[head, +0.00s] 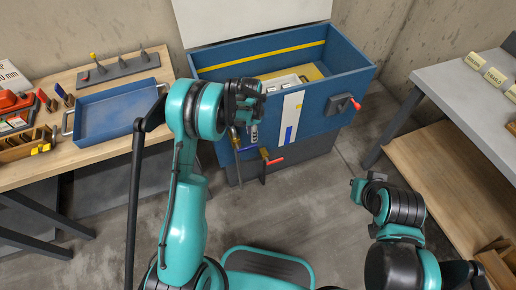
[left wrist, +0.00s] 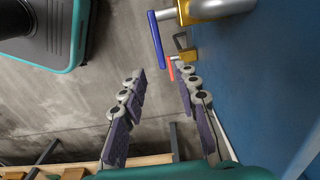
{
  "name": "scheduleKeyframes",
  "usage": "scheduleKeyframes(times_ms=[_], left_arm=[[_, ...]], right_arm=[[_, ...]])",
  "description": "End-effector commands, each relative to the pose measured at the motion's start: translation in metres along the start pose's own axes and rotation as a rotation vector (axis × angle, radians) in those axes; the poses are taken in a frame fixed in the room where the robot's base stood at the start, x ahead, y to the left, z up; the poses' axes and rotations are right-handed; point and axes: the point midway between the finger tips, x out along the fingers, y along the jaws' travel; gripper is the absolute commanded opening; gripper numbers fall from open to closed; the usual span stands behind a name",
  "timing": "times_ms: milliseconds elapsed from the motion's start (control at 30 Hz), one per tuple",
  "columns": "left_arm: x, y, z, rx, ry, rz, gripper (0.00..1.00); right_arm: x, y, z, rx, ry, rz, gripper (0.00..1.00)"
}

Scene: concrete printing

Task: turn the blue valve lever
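The blue valve lever (left wrist: 155,38) is a thin blue bar beside a silver and brass valve fitting (left wrist: 190,12) at the top of the left wrist view. A red lever (left wrist: 171,68) is nearer my fingers; it also shows in the head view (head: 275,161) below the blue bin. My left gripper (left wrist: 160,78) is open, with its two fingers apart and nothing held. The blue lever lies beyond the fingertips, not touching them. In the head view my left gripper (head: 246,136) is in front of the bin and hides part of the valve.
The blue bin (head: 345,62) stands against the wall, with another red-handled fitting (head: 353,102) on its front. A wooden workbench (head: 80,162) with a blue tray (head: 118,108) is at left. A grey table (head: 462,98) is at right. The concrete floor between is clear.

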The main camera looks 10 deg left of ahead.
Motion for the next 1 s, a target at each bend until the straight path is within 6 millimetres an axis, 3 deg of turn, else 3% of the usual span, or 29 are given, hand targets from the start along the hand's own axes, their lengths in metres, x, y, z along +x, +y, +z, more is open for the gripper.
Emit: scheduleKeyframes(times_ms=[167,500,833,867,967,1000], left_arm=[[0.016,0.000,0.000,0.002,-0.001,0.001,0.31],[0.070,0.000,0.000,0.000,0.000,0.000,0.31],[0.077,0.000,0.000,0.000,0.000,0.000,0.31],[0.077,0.000,0.000,0.000,0.000,0.000,0.28],[0.077,0.000,0.000,0.000,0.000,0.000,0.02],[0.077,0.000,0.000,0.000,0.000,0.000,0.00]], right_arm=[[0.006,0.000,0.004,0.000,0.000,0.000,0.00],[0.025,0.000,0.018,0.000,0.000,0.000,0.00],[0.026,0.000,0.019,0.000,0.000,0.000,0.00],[0.026,0.000,0.019,0.000,0.000,0.000,0.00],[0.026,0.000,0.019,0.000,0.000,0.000,0.00],[0.026,0.000,0.019,0.000,0.000,0.000,0.00]])
